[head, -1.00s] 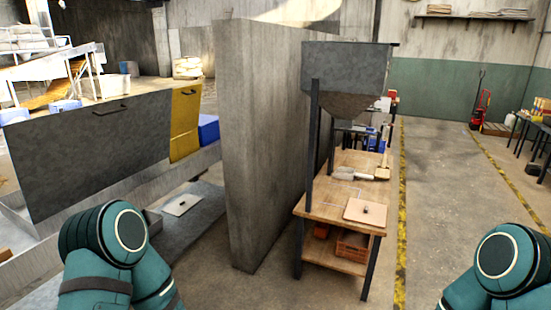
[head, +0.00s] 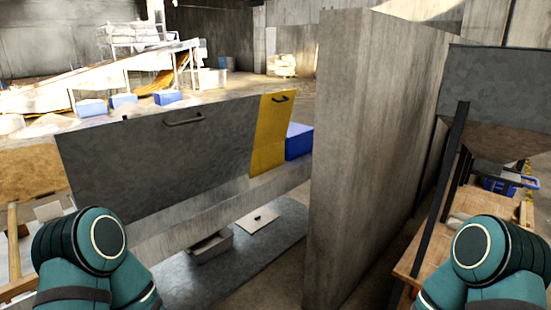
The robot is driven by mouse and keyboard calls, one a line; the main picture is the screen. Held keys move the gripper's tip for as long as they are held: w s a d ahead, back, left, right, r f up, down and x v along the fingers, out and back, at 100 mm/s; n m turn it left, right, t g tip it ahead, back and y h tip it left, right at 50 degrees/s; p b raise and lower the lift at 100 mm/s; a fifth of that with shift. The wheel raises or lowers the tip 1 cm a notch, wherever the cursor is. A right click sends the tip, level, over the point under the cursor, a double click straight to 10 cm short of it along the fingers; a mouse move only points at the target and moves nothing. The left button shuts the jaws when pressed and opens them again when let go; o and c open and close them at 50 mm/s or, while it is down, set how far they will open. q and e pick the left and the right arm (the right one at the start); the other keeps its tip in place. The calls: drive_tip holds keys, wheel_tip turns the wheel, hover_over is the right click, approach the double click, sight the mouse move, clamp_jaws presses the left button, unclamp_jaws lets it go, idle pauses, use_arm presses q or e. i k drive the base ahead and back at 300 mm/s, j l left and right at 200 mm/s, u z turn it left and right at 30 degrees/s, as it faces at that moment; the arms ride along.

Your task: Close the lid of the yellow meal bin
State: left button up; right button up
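The yellow lid (head: 270,140) stands raised and tilted in the middle of the head view, with a dark handle near its top edge. It is at the right end of a wide grey lid (head: 150,160), which is also raised and has its own dark handle. The yellow lid's lower edge meets the pale rim of a long bin (head: 205,218). The inside of the bin under the yellow lid is hidden. Neither of my grippers is in view; only teal links of my two arms show at the lower left and lower right.
A tall concrete wall (head: 365,160) stands right of the bin. A low grey platform (head: 275,262) with a small pale board (head: 257,220) lies in front of it. A blue crate (head: 298,141) sits behind the yellow lid. A wooden workbench (head: 410,262) is at the right.

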sight(276, 108)
drive_tip(key=i+j+z, duration=0.1)
drive_tip(key=i+j, duration=0.2)
drive_tip(key=j, duration=0.15)
drive_tip(key=i+j, duration=0.3)
drive_tip(key=j, duration=0.15)
drive_tip(key=i+j+z, duration=0.1)
drive_tip(key=j, duration=0.2)
drive_tip(key=i+j+z, duration=0.1)
drive_tip(key=j, duration=0.15)
drive_tip(key=i+j, duration=0.1)
drive_tip(key=j, duration=0.2)
drive_tip(key=i+l+u, duration=0.35)
drive_tip(key=k+l, duration=0.05)
drive_tip(key=l, duration=0.05)
